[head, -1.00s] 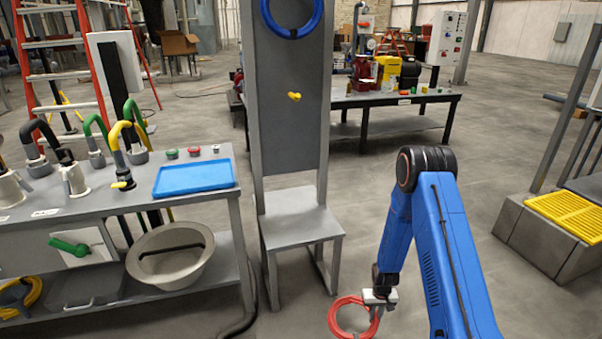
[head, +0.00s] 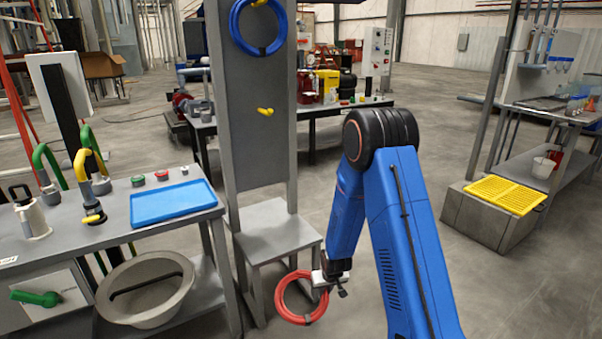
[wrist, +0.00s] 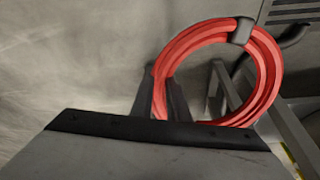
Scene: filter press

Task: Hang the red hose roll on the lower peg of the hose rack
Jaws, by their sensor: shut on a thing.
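The red hose roll (head: 281,299) is a coiled ring with a dark band. It also shows in the wrist view (wrist: 268,75). My gripper (head: 322,281) is shut on the right side of the red hose roll and holds it low, in front of the hose rack's seat-like shelf. The grey hose rack (head: 268,160) stands upright left of my arm. Its yellow lower peg (head: 265,112) is bare. A blue hose roll (head: 280,45) hangs at the top of the rack, and the peg behind it is mostly hidden.
A workbench with a blue tray (head: 172,203) stands left of the rack, with a round basin (head: 145,290) on its lower shelf. The rack's shelf (head: 275,236) juts out below the pegs. A yellow grate (head: 505,195) on a block is at the right. Open floor lies behind my arm.

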